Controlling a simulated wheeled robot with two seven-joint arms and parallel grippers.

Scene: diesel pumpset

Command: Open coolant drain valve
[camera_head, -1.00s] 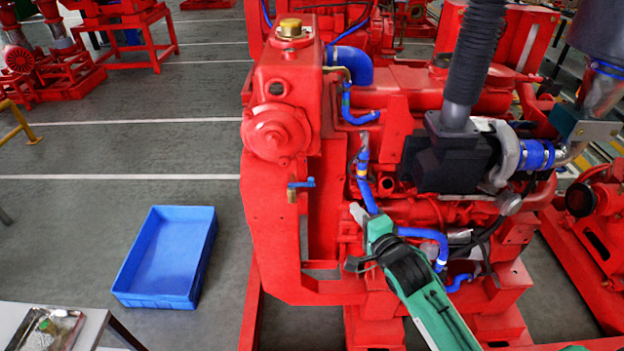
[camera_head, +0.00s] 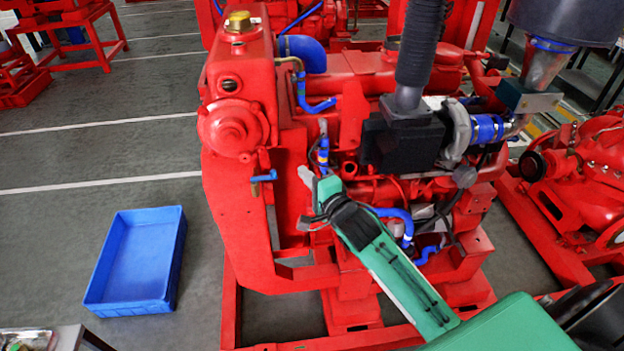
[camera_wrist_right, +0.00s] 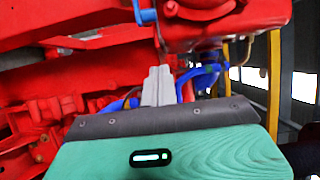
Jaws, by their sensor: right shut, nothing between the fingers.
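The coolant drain valve (camera_head: 264,177) has a blue lever handle and a small brass body. It sticks out from the red housing below the round cap, on the front of the engine. My left gripper is not in view.
A blue tray (camera_head: 92,292) lies on the floor left of the engine. Blue hoses (camera_head: 323,152) and the red engine frame surround my right arm. A table corner (camera_head: 66,338) shows at bottom left.

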